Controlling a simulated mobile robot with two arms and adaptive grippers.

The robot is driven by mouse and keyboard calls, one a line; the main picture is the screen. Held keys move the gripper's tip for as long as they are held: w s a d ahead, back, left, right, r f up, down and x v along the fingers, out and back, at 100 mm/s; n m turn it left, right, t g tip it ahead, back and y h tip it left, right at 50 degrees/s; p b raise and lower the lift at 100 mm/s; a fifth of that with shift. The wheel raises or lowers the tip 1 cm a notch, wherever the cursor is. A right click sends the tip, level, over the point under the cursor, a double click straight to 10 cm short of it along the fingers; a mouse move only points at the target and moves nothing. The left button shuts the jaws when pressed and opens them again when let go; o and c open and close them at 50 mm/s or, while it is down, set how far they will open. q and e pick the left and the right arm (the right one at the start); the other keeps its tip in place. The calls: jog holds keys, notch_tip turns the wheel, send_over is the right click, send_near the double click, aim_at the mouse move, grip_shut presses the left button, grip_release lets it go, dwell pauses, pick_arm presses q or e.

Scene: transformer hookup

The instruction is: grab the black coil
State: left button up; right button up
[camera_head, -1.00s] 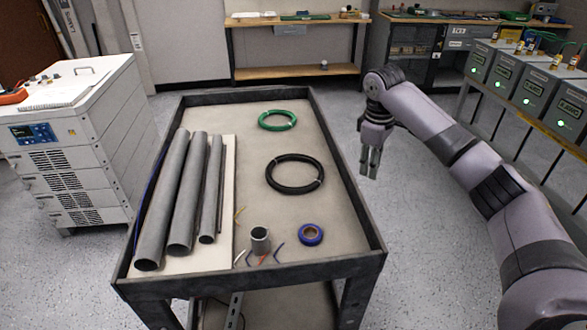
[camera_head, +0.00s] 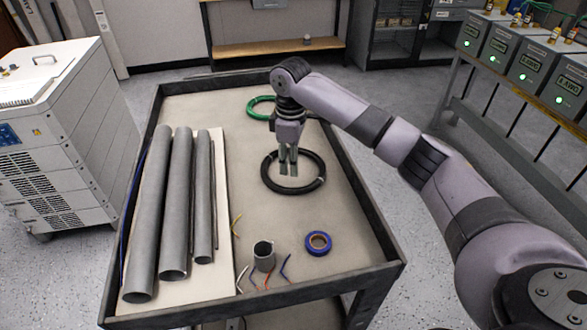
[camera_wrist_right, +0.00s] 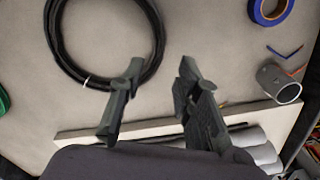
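The black coil (camera_head: 317,164) lies flat on the cart top (camera_head: 345,225), right of the grey pipes. My right gripper (camera_head: 288,172) hangs over the coil in the head view, its fingers pointing down and covering part of the ring. In the right wrist view, the coil (camera_wrist_right: 66,70) is at the upper left and my right gripper (camera_wrist_right: 158,85) is open, with a clear gap between its fingers. One finger overlaps the coil's edge in that view; I cannot tell whether they touch. My left gripper is not in view.
Grey pipes (camera_head: 178,200) lie on a white board on the cart's left. A green coil (camera_head: 258,106) lies behind, partly hidden by my right arm. A blue tape roll (camera_head: 318,243), a grey pipe piece (camera_head: 263,256) and small wires are in front. The cart has a raised dark rim (camera_head: 385,232).

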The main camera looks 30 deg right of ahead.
aim_at(287, 187)
notch_tip(287, 187, down, 3)
jog(key=shift+w+f, duration=0.15)
jog(key=shift+f, duration=0.55)
jog(key=shift+a+f, duration=0.1)
jog(key=shift+f, duration=0.2)
jog(key=f, duration=0.2)
jog(key=w+f, duration=0.1)
jog(key=shift+a+f, duration=0.25)
jog(key=shift+f, duration=0.45)
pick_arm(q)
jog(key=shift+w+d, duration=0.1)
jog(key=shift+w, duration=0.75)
pick_arm(e)
jog(key=shift+f, duration=0.1)
jog(key=shift+c, duration=0.5)
